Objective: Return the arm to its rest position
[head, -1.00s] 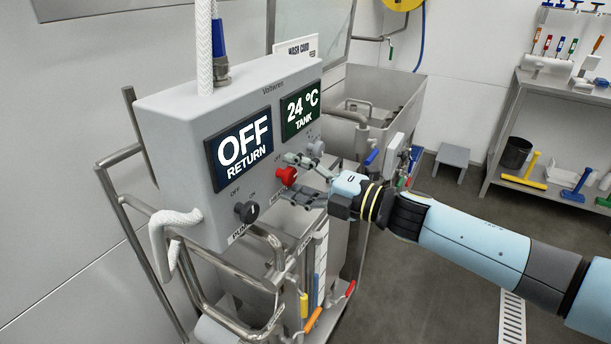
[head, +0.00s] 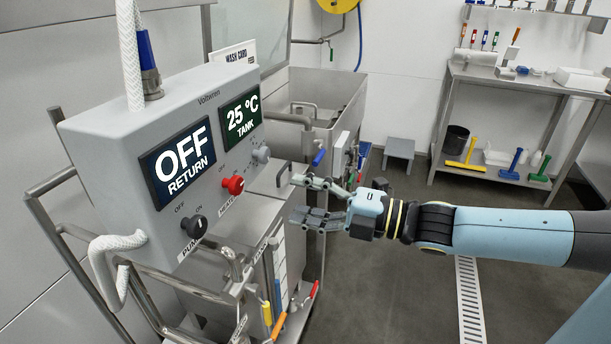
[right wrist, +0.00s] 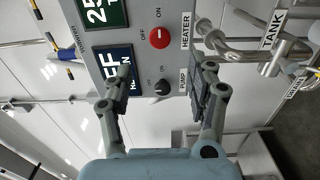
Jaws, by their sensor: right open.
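My right gripper (head: 303,204) is open and empty, in the air to the right of the grey control box (head: 130,120). A clear gap separates it from the red heater knob (head: 232,184) and the black pump knob (head: 194,226). In the right wrist view the open fingers (right wrist: 160,85) frame the box face, with the red knob (right wrist: 159,38) and the black knob (right wrist: 162,88) beyond them. The displays read OFF RETURN (head: 180,162) and 25 °C TANK (head: 242,116). My left gripper is not in view.
Bent steel rails (head: 200,290) run below and left of the box. A steel tank (head: 335,100) stands behind it. A steel table (head: 500,80) with tools and a grey step stool (head: 398,150) are at the back right. The floor (head: 400,290) below my right arm is open.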

